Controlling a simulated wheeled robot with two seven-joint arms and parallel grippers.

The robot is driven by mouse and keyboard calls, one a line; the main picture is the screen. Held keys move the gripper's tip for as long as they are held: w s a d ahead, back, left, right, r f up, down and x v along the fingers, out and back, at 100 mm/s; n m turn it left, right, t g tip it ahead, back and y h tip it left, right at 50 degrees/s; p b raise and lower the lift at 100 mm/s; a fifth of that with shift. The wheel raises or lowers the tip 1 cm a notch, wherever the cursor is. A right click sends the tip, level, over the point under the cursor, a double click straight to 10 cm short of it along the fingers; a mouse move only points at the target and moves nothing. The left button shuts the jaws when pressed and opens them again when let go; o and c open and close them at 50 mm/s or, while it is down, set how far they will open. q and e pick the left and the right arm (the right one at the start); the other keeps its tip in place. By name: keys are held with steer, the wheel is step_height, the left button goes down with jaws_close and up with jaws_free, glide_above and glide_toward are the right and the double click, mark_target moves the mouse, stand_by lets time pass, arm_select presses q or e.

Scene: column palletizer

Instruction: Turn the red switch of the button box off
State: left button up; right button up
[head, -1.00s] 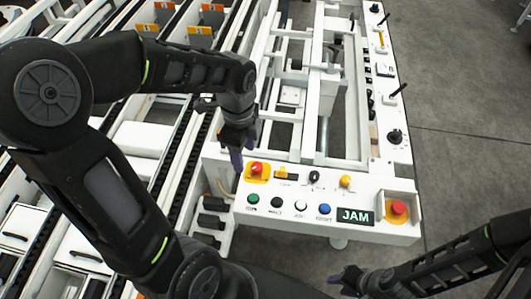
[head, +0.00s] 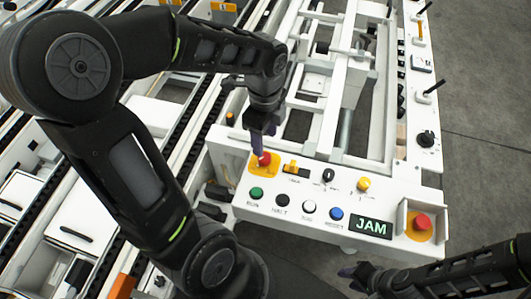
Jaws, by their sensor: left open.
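The white button box (head: 300,238) carries a red switch (head: 264,159) on a yellow plate at its left end. My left gripper (head: 259,148) is open, pointing down over the red switch and partly covering it. I cannot tell whether the fingers touch it. A second red knob, a mushroom button (head: 421,222), sits on a yellow plate in a raised frame at the box's right end. My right gripper (head: 352,276) is low in the view, in front of the box and apart from it; its jaws are too dark to read.
A green button (head: 256,192), black, white and blue buttons, and a display reading JAM (head: 371,228) line the box front. A yellow key switch (head: 292,167), a black selector (head: 328,175) and a yellow knob (head: 363,184) stand behind. Conveyors fill the left; bare floor lies right.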

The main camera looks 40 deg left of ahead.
mark_target(265, 157)
arm_select(q)
step_height(265, 157, down, 8)
steer(key=shift+r, duration=0.1)
stand_by(0.4)
steer(key=shift+c, duration=0.5)
jaws_close()
